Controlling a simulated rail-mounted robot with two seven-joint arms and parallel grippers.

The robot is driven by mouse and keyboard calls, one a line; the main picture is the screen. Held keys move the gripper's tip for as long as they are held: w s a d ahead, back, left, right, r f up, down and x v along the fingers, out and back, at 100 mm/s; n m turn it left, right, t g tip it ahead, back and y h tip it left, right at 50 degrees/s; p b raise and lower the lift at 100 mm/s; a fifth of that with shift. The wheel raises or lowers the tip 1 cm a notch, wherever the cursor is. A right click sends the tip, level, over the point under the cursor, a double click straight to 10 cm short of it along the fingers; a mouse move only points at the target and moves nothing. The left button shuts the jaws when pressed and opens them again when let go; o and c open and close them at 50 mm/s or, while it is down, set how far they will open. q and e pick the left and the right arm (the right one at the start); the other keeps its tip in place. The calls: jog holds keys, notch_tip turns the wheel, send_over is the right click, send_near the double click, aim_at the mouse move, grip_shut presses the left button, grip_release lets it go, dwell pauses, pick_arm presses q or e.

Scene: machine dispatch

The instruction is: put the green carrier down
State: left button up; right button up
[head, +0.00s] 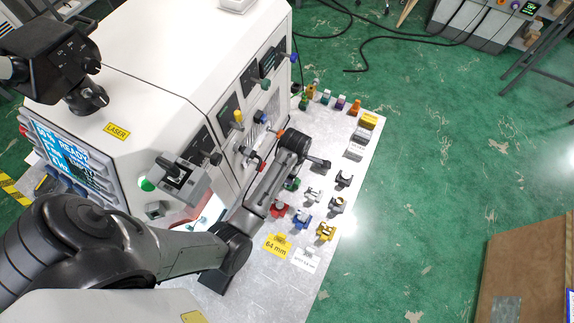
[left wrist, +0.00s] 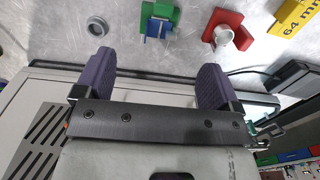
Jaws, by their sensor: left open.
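The green carrier (left wrist: 160,18) stands on the grey plate at the top of the left wrist view, with a blue part in it. In the head view only a little of it (head: 292,184) shows beside my left arm. My left gripper (left wrist: 155,82) is open, its two purple-grey fingers wide apart with nothing between them. The carrier is beyond the fingertips and apart from them. In the head view my own arm hides the fingers. My right gripper is not in view.
A red carrier (left wrist: 222,30) with a grey part stands right of the green one. A grey ring (left wrist: 97,27) lies to its left. A yellow 64 mm sign (head: 276,246) and several coloured carriers fill the plate (head: 345,185). The white machine (head: 190,60) stands close behind.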

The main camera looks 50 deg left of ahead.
pick_arm(q)
jog(key=shift+r, duration=0.2)
jog(key=s+d+r+m+t, duration=0.1)
jog(key=s+d+r+m, duration=0.1)
jog(key=s+m, duration=0.6)
jog(key=s+d+r+m+t, duration=0.1)
jog(key=s+r+m, duration=0.3)
jog(key=s+m, duration=0.4)
jog(key=s+d+r+m+t, duration=0.1)
jog(key=s+d+r+m, duration=0.2)
jog(key=s+m, duration=0.4)
jog(key=shift+s+d+m+t, duration=0.3)
jog(key=shift+s+d+m, duration=0.1)
jog(key=shift+s, duration=0.3)
jog(key=shift+r, duration=0.1)
